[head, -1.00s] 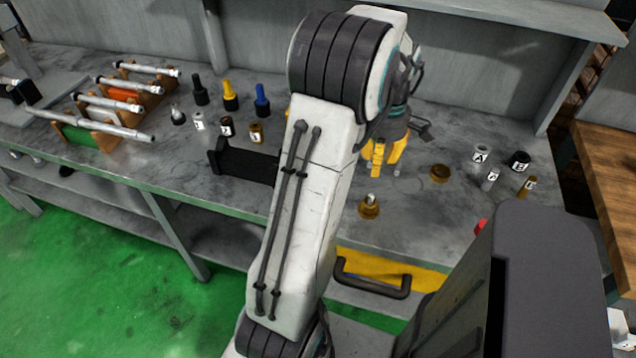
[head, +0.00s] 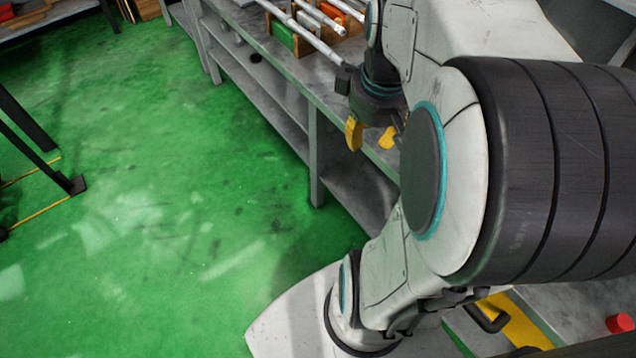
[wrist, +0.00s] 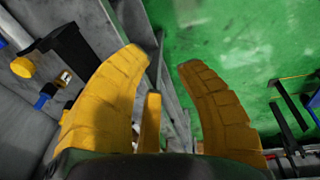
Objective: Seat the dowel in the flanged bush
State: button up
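My gripper (head: 370,140) hangs beside the bench's front edge, over the green floor in the head view. Its yellow fingers are spread in the wrist view (wrist: 160,62), with nothing between the tips. The dowel and the flanged bush are not identifiable in either current view. My arm covers most of the bench top in the head view.
The wrist view shows a black block (wrist: 78,48), a small labelled brass piece (wrist: 65,77), a yellow-capped item (wrist: 22,67) and a blue one (wrist: 40,102) at left. The green floor (head: 150,200) is open.

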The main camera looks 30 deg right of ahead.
jog(key=s+a, duration=0.2)
jog(key=a, duration=0.4)
jog(key=s+a+f+t+y, duration=0.1)
jog(key=a, duration=0.6)
jog(key=shift+s+a+t, duration=0.25)
jog(key=shift+s+t, duration=0.05)
jog(key=shift+s, duration=0.1)
jog(key=shift+d, duration=0.1)
